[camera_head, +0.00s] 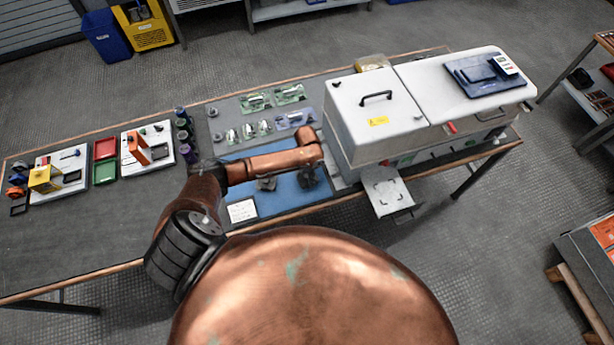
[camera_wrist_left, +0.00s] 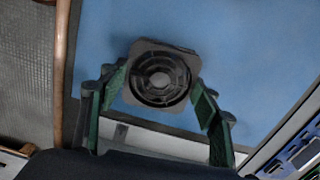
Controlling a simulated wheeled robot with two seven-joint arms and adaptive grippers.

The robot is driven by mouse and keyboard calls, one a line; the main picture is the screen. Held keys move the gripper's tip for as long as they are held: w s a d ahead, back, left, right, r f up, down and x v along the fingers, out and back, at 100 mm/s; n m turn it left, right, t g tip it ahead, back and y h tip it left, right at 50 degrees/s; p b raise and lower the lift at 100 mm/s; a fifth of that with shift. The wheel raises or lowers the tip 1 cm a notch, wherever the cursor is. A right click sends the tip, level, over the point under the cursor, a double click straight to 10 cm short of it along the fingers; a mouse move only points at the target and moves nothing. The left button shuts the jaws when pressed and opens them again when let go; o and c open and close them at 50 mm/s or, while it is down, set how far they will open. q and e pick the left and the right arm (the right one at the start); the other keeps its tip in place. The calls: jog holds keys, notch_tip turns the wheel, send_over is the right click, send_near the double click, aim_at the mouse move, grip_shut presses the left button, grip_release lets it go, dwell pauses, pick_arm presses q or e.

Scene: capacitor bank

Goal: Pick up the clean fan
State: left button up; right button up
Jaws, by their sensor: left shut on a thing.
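A square dark grey fan (camera_wrist_left: 160,78) with a round grille lies between the two green fingers of my left gripper (camera_wrist_left: 159,98) in the left wrist view. The fingers are shut on its sides, over a blue mat (camera_wrist_left: 240,50). I cannot tell whether the fan is clear of the mat. In the head view my left arm reaches over the blue mat (camera_head: 285,199), and the left gripper (camera_head: 309,180) is at its right part. The fan is not clearly visible there. A small dark grey object (camera_head: 267,184) shows on the mat below the arm. My right gripper is not in view.
A large white cabinet (camera_head: 350,120) with a black handle stands right of the mat. Left of the mat are dark bottles (camera_head: 185,135), red and green trays (camera_head: 104,160) and white boards. Small packaged parts (camera_head: 265,127) lie behind it. A white card (camera_head: 242,211) lies at the mat's front-left corner.

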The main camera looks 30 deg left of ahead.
aim_at(307, 176)
pick_arm(q)
jog(key=shift+r, duration=0.1)
jog(key=shift+r, duration=0.25)
notch_tip(307, 176, up, 3)
jog(key=shift+f, duration=0.2)
jog(key=s+r, duration=0.2)
jog(key=s+d+r+p, duration=0.1)
jog(key=s+r, duration=0.1)
jog(key=r, duration=0.1)
jog(key=shift+s+r, duration=0.2)
jog(key=shift+s, duration=0.05)
jog(key=s+d+r, duration=0.2)
jog(key=s+r, duration=0.2)
jog(key=s, duration=0.5)
jog(key=shift+d+r, duration=0.15)
jog(key=shift+d, duration=0.05)
